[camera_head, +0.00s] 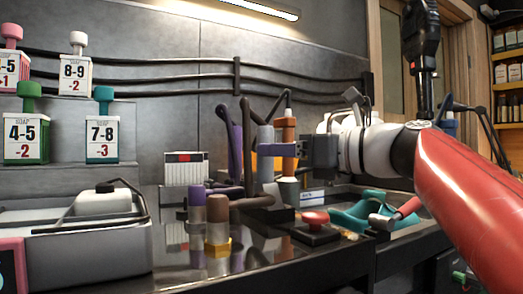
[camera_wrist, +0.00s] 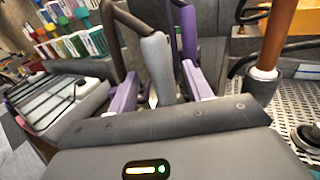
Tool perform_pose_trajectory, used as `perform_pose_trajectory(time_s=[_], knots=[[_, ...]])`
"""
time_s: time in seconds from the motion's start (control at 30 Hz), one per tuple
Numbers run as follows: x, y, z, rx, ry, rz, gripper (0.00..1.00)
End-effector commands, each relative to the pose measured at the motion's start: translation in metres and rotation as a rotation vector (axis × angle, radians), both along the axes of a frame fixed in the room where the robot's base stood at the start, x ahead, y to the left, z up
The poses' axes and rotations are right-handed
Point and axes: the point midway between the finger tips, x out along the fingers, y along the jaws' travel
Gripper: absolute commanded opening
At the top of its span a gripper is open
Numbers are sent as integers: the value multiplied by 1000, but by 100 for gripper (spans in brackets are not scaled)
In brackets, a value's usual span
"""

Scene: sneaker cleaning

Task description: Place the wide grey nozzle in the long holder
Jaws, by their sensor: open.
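A grey, rounded, upright piece, which looks like the grey nozzle (camera_wrist: 157,62), stands between the two purple fingers of my gripper (camera_wrist: 160,88) in the wrist view. My gripper is open, with a finger on each side of the piece. Any contact is hard to tell. In the head view my gripper (camera_head: 281,149) is at the same height as a grey upright cylinder (camera_head: 266,138). A pale grey cone-like piece (camera_head: 289,190) stands below my gripper. I cannot make out which part is the long holder.
An orange cylinder (camera_wrist: 279,35) stands right of my gripper. Brown (camera_wrist: 127,20) and purple (camera_wrist: 188,32) tubes rise close by. Short capped cylinders (camera_head: 217,220), a red-topped knob (camera_head: 315,220) and a teal piece (camera_head: 360,212) occupy the counter. The grey basin (camera_head: 90,245) is at left.

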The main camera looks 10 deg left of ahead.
Motion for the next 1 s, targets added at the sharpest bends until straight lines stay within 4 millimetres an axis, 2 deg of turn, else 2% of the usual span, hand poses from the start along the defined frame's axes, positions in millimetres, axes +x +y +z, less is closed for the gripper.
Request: perform_pose_trajectory(time_s=[0.03, 0.2, 0.37, 1.0], knots=[[-5, -12, 1, 0, 0, -5, 50], [-19, -39, 1, 0, 0, -3, 50], [-26, -54, 0, 0, 1, 0, 50], [-28, -57, 0, 0, 1, 0, 50]])
